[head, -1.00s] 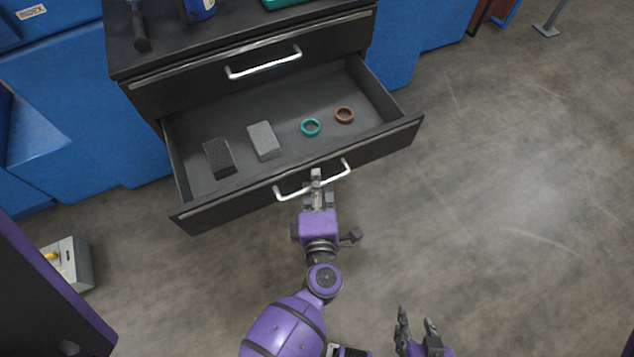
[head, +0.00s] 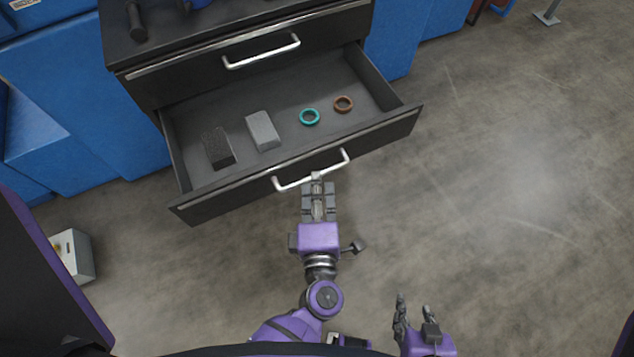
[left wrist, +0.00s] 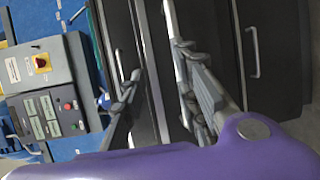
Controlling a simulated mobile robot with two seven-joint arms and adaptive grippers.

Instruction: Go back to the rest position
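The black drawer (head: 385,135) is pulled out of its cabinet, with a white bar handle (head: 335,163) on its front. My left gripper (head: 318,190) is open just in front of this handle, its tips close to the bar; I cannot tell whether they touch it. In the left wrist view, the fingers of my left gripper (left wrist: 160,85) stand apart with nothing held between them. My right gripper (head: 416,308) is open and empty over the floor, at the bottom of the head view, right of my left arm.
The drawer holds a dark block (head: 218,148), a grey block (head: 262,131), a teal ring (head: 310,117) and a brown ring (head: 343,104). A closed drawer with a handle (head: 262,52) is above. A grey box (head: 72,256) stands at left. The floor (head: 520,210) at right is clear.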

